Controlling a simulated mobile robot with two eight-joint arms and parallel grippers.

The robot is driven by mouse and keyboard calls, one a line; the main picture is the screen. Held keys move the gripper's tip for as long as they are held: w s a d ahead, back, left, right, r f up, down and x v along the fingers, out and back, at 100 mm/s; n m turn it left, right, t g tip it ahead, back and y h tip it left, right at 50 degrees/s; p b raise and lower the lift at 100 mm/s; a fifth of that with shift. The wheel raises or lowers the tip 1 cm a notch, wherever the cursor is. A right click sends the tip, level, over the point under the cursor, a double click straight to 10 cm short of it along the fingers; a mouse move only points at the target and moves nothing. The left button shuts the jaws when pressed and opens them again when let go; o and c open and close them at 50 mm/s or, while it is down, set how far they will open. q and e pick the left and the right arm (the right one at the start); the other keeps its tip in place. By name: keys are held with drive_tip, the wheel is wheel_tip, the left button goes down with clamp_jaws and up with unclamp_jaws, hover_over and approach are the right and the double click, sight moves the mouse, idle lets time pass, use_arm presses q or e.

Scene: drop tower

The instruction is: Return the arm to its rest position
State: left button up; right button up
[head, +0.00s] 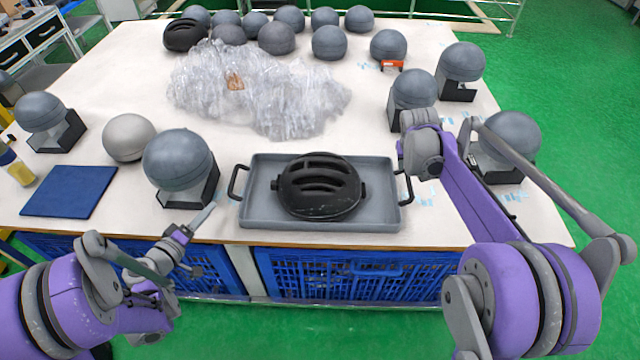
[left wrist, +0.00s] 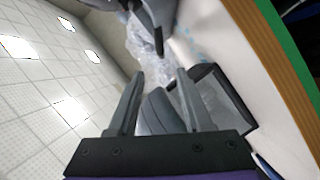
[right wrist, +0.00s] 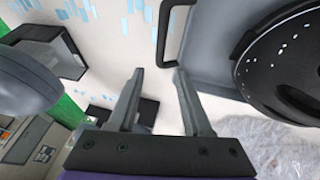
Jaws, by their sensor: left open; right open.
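The left arm reaches in from the lower left in the head view, with its gripper (head: 200,238) low at the table's front edge, left of the grey tray (head: 262,214). Its jaws (left wrist: 158,74) are open in the left wrist view, with no object clearly held. The right arm extends over the table on the right. Its wrist is beside the tray's right handle, and its fingers are hidden in the head view. The right wrist view shows the right gripper (right wrist: 159,72) open and empty near the tray handle (right wrist: 172,35). A black vented helmet (head: 320,186) lies on the tray.
Grey balls on black stands, including one ball (head: 179,158) near the left gripper and another (head: 507,138) behind the right forearm, surround the work area. Clear plastic wrap (head: 250,90) lies mid-table. A blue mat (head: 70,190) lies left. Blue crates (head: 350,275) are under the table.

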drive_tip(key=shift+v, duration=0.9)
use_arm(q)
drive_tip(key=shift+d, duration=0.1)
